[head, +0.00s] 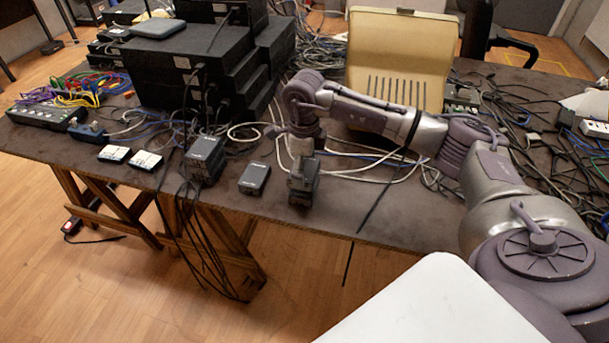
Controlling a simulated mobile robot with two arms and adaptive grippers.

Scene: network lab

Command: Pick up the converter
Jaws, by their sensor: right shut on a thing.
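My right arm reaches in from the right, and its gripper (303,163) points down near the table's front edge. It is shut on a small dark box, the converter (301,191). The converter is upright and partly hidden by the fingers. I cannot tell whether it touches the table or is just above it. My left gripper is not in view.
A similar small dark box (254,179) lies left of the converter, and a larger dark adapter (205,161) stands beyond it. Stacked black units (190,70), a beige case (400,55) and loose cables (365,160) crowd the table (350,205).

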